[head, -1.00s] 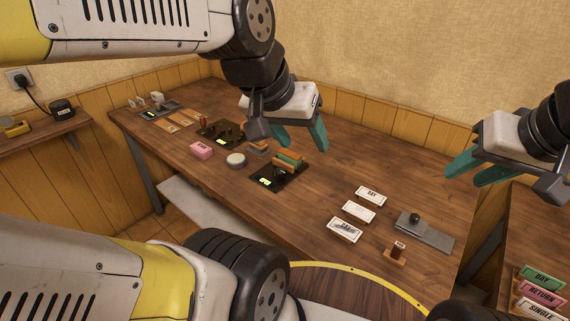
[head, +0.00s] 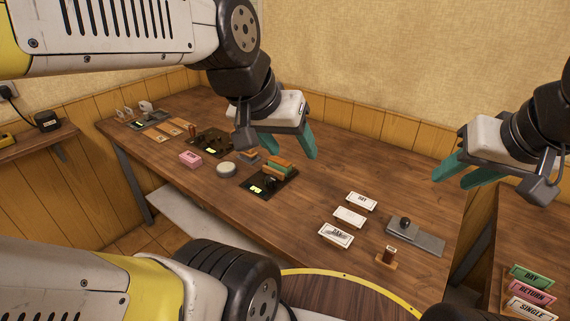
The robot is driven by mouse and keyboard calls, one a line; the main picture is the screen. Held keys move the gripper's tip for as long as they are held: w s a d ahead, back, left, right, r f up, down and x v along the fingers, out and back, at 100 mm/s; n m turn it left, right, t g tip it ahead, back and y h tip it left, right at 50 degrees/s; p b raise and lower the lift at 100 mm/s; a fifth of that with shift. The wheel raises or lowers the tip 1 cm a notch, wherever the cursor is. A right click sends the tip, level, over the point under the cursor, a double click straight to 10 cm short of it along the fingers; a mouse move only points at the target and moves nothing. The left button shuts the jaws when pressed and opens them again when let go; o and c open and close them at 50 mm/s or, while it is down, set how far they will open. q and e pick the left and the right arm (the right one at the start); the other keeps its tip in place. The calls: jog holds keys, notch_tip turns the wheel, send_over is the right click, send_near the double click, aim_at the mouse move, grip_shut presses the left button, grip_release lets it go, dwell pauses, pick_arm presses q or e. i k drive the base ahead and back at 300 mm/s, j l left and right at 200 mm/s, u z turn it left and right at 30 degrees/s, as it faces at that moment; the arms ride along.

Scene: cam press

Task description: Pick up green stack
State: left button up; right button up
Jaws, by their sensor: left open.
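Another green stack, marked DAY (head: 533,275), stands at the lower right above a pink RETURN stack and a white SINGLE stack. My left gripper (head: 290,151) is open and empty above and behind the black base. My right gripper (head: 463,177) has its teal fingers apart and is empty, above the table's right end, up and left of the green DAY stack.
A pink stack (head: 190,159) and a round grey tin (head: 226,169) lie left of the base. White ticket stacks (head: 349,216), a grey plate with a black knob (head: 416,236) and a stamp (head: 387,257) lie right. The table's back right is clear.

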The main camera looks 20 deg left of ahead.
aim_at(280, 163)
jog(key=i+j+z, duration=0.1)
jog(key=j+z, duration=0.2)
jog(key=j, duration=0.45)
jog(key=j+z, duration=0.3)
jog(key=j, duration=0.5)
